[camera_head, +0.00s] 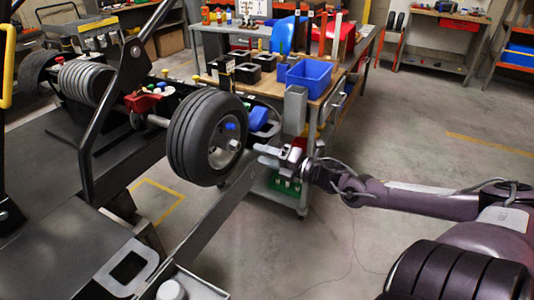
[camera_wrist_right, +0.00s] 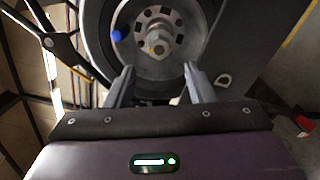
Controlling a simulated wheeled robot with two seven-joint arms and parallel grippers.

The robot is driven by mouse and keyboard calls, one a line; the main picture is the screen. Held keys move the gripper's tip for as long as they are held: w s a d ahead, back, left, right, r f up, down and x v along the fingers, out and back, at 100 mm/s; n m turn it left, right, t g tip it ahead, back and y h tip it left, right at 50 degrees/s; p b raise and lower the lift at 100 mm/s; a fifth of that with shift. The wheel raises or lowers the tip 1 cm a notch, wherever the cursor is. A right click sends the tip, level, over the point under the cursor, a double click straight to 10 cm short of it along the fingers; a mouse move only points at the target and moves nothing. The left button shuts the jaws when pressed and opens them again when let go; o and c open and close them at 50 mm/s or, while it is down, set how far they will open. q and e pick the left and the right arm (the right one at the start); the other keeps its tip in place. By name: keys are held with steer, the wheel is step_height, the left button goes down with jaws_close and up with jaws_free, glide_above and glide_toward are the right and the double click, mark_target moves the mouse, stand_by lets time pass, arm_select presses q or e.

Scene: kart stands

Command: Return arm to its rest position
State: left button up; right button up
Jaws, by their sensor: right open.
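My right arm (camera_head: 420,200) reaches in from the right in the head view. Its gripper (camera_head: 268,156) is beside the hub of a black kart wheel (camera_head: 183,135). In the right wrist view my right gripper (camera_wrist_right: 158,85) has its two fingers apart with nothing between them. The wheel hub (camera_wrist_right: 158,42) with a central nut and a blue cap (camera_wrist_right: 116,36) lies beyond the fingertips. Whether the fingers touch the wheel cannot be told. My left gripper is not in view.
A wheeled workbench (camera_head: 262,82) with a blue bin (camera_head: 309,75) and several tools stands just behind the gripper. The kart stand's dark frame (camera_head: 110,120) is at the left. Open grey floor (camera_head: 420,130) lies at the right.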

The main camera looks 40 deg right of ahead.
steer(key=shift+s+d, duration=0.1)
steer(key=shift+s, duration=0.05)
stand_by(0.5)
